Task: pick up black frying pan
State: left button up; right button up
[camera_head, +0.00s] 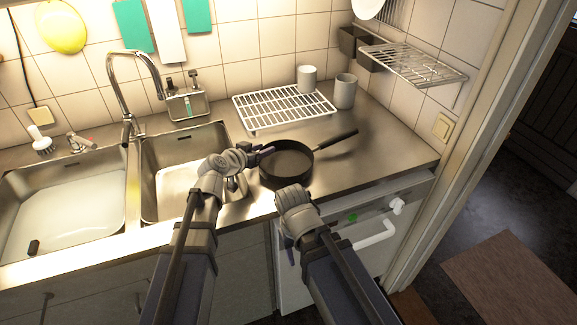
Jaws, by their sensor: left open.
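The black frying pan (287,161) sits upright on the steel counter, right of the sinks. Its handle points to the upper right, over the counter. My left gripper (264,153) is open at the pan's left rim, its fingers pointing right. I cannot tell whether it touches the rim. My right arm comes up from the bottom, and its rounded end is just in front of the pan, near the counter's front edge. The fingers of my right gripper do not show.
Two sinks (75,195) (185,170) and a tap (124,95) are on the left. The counter (385,150) right of the handle is clear.

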pick_arm(q)
grip_shut()
dwell(1.4)
